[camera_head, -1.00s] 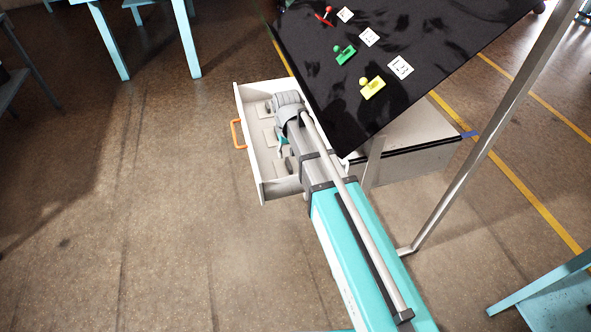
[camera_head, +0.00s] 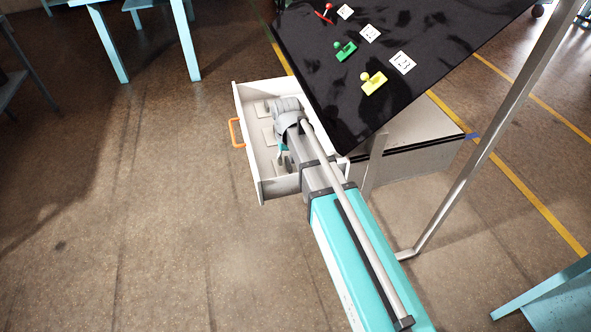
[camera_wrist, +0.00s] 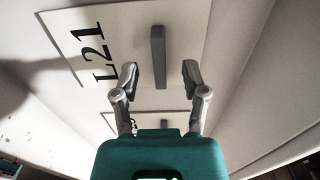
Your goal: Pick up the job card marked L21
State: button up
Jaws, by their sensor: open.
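The job card marked L21 (camera_wrist: 112,28) is a white card with black lettering and a grey upright tab (camera_wrist: 157,55) standing on it. It lies flat on the drawer floor in the upper part of the wrist view. My gripper (camera_wrist: 160,74) is open, its two fingers on either side of the tab's near end in the picture. I cannot tell whether they are at the tab's height, and nothing is held. In the head view my gripper (camera_head: 284,160) is inside the open white drawer (camera_head: 250,150), partly hidden by my arm.
Another card (camera_wrist: 176,118) lies nearer in the drawer, mostly hidden by my gripper. The drawer walls are close on both sides. An orange handle (camera_head: 236,132) is on the drawer's front. A black tilted board (camera_head: 400,30) with coloured clamps and number labels overhangs the drawer's right side.

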jog(key=shift+f+b, duration=0.75)
jog(key=shift+f, duration=0.25)
grip_shut()
